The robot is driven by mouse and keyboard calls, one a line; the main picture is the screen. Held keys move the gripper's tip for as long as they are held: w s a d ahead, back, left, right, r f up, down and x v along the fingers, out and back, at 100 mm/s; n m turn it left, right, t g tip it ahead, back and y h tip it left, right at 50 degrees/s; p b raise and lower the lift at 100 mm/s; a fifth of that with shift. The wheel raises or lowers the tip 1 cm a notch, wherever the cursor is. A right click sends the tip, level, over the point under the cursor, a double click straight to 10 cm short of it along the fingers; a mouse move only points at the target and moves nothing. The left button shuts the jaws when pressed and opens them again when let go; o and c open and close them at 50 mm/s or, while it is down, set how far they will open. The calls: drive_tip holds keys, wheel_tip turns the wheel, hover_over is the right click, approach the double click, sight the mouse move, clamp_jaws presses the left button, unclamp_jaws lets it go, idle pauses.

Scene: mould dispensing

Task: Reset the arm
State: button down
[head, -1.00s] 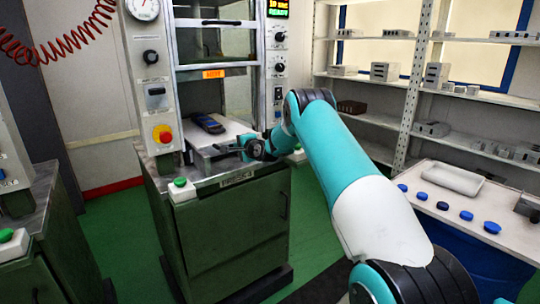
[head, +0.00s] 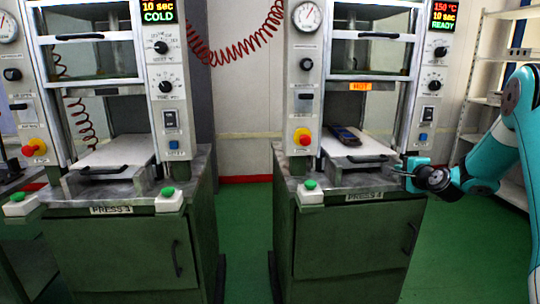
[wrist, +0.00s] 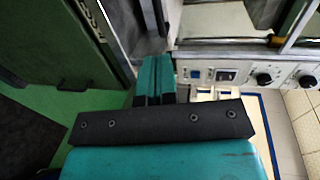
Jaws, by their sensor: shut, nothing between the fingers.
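My teal and black gripper (head: 402,174) is at the right of the head view, by the front right corner of the press labelled PRESS 4 (head: 371,197). Its fingers are shut with nothing between them. In the wrist view the teal fingers (wrist: 154,78) lie side by side behind a black bar, with a press control panel beyond. My arm bends in from the right edge; its base end is out of frame.
PRESS 4 reads READY and carries an orange HOT label (head: 366,86); a dark blue item (head: 345,136) lies on its platen. PRESS 3 (head: 111,210) at left reads COLD, with a bare platen (head: 117,150). Green floor (head: 245,230) is clear between them.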

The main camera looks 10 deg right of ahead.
drive_tip(key=a+r+n+g+y, duration=0.1)
drive_tip(key=a+r+n+y, duration=0.15)
drive_tip(key=a, duration=0.55)
drive_tip(key=a+r+n+g+y, duration=0.15)
drive_tip(key=a+n, duration=0.25)
drive_tip(key=a, duration=0.4)
drive_tip(key=s+a+r+n+g+y, duration=0.15)
drive_tip(key=s+a+n, duration=0.3)
drive_tip(key=a, duration=0.45)
drive_tip(key=s+a+n+g+y, duration=0.35)
drive_tip(key=s+a, duration=0.25)
drive_tip(key=a, duration=0.3)
drive_tip(key=s+a+n+g+h, duration=0.1)
drive_tip(key=s+n, duration=0.3)
drive_tip(key=s, duration=0.5)
drive_tip(key=s+a+n+g, duration=0.4)
drive_tip(key=s, duration=0.5)
drive_tip(key=s+a+n+g+h, duration=0.1)
drive_tip(key=s+a+n+g, duration=0.2)
drive_tip(key=s, duration=0.6)
drive_tip(key=shift+s+a+f+n+h, duration=0.2)
drive_tip(key=shift+a+n+h, duration=0.1)
drive_tip(key=shift+n, duration=0.35)
drive_tip(key=shift+s+r, duration=0.25)
drive_tip(key=shift+s, duration=0.15)
